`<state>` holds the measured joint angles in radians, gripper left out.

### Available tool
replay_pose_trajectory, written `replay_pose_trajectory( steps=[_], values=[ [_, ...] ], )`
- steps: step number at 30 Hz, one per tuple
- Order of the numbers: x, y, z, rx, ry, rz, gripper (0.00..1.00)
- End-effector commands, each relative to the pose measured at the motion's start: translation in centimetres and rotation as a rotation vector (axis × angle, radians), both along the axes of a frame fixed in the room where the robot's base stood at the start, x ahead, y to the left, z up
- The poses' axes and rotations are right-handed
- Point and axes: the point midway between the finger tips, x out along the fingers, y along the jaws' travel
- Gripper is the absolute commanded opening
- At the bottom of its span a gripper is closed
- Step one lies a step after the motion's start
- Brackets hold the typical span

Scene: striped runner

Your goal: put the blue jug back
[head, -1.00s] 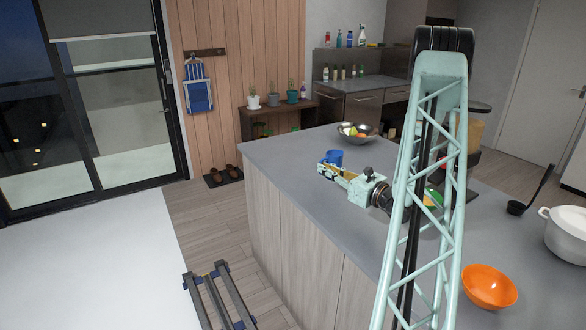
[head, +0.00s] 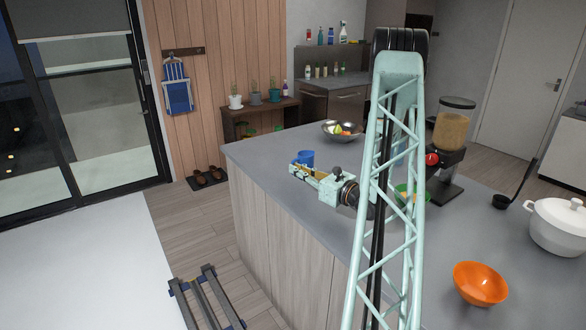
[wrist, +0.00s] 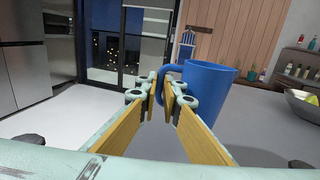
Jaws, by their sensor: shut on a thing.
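The blue jug (head: 304,157) is at the far-left part of the grey island counter (head: 262,154) in the head view. In the wrist view the fingers of my gripper (wrist: 162,92) are shut on the jug's handle. I cannot tell whether the jug's base touches the counter.
A metal fruit bowl (head: 343,132) stands behind the jug. A food dispenser (head: 453,125), a green bowl (head: 420,194), an orange bowl (head: 480,283), a black ladle (head: 510,199) and a white pot (head: 560,226) stand to the right. The counter's left edge is close to the jug.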

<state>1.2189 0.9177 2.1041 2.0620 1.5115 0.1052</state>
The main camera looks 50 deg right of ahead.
Motion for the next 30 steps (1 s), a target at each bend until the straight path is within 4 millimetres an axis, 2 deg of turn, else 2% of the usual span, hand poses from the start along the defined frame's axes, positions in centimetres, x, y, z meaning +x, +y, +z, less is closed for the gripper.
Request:
replay_pose_trajectory(
  steps=[7, 24, 30],
  values=[
    [2.0, -1.7, -0.2, -0.003, -0.002, 0.002, 0.00],
    [8.6, -7.7, -1.1, -0.002, -0.002, 0.001, 0.00],
    [10.3, -9.4, -1.3, -0.002, -0.001, 0.000, 0.00]
  ],
)
